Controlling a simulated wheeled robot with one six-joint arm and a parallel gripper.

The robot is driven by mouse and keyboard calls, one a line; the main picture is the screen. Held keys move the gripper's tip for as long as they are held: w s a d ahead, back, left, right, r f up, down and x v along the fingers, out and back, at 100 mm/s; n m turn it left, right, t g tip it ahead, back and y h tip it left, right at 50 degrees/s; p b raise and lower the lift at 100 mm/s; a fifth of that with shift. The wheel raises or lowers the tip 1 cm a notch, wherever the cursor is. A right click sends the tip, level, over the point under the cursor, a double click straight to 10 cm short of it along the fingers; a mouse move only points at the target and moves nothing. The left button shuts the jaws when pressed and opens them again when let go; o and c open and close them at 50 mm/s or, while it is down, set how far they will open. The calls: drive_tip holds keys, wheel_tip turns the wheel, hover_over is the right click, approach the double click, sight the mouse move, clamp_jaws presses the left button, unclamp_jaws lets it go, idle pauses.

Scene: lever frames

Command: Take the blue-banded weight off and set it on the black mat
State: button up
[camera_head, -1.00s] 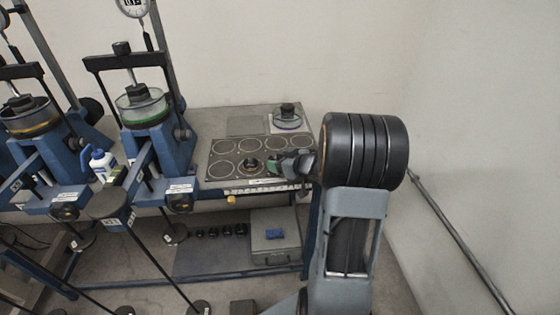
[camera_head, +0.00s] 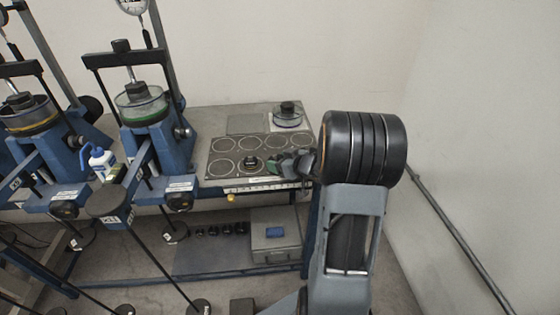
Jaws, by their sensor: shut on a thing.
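My gripper (camera_head: 285,163) is over the right part of a dark panel with ringed circles (camera_head: 211,173) on the bench. It is shut on a small dark thing, mostly hidden by the jaws; a green patch shows at their tip. I cannot tell whether it has a blue band. A small black round piece (camera_head: 250,161) stands in a circle just left of the jaws. A dark mat (camera_head: 215,262) lies low under the bench, with several small black weights (camera_head: 213,231) at its back edge.
A clear dish with a black cap (camera_head: 287,114) stands behind the panel. Two blue lever frames, one with a green-ringed cell (camera_head: 142,104), stand left. A grey case with a blue patch (camera_head: 276,235) sits right of the mat. A wall is on the right.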

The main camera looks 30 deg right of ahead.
drive_tip(key=shift+r, duration=0.1)
drive_tip(key=o, duration=1.1)
drive_tip(key=shift+o, duration=0.2)
drive_tip(key=shift+s, duration=0.1)
drive_tip(key=p+v, duration=0.2)
drive_tip(key=v, duration=1.1)
drive_tip(key=shift+s, duration=0.3)
